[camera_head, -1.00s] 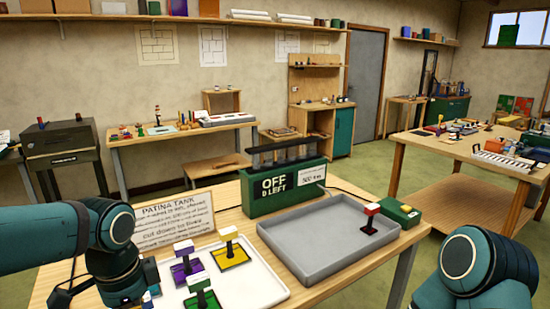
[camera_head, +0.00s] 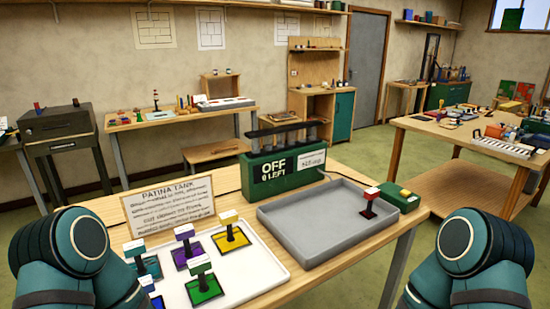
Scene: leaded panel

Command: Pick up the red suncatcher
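The red suncatcher (camera_head: 369,203) stands upright in the grey tray (camera_head: 300,256), towards its right end. It has a dark base, a thin stem and a red and white top. My two arms show as teal links at the lower left and lower right. Neither gripper is in view, and no arm link touches the suncatcher.
A white tray (camera_head: 262,291) left of the grey one holds several coloured suncatchers. A green tank unit (camera_head: 285,172) reading "OFF" and a sign (camera_head: 169,212) stand behind. A small green box (camera_head: 402,197) sits right of the grey tray.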

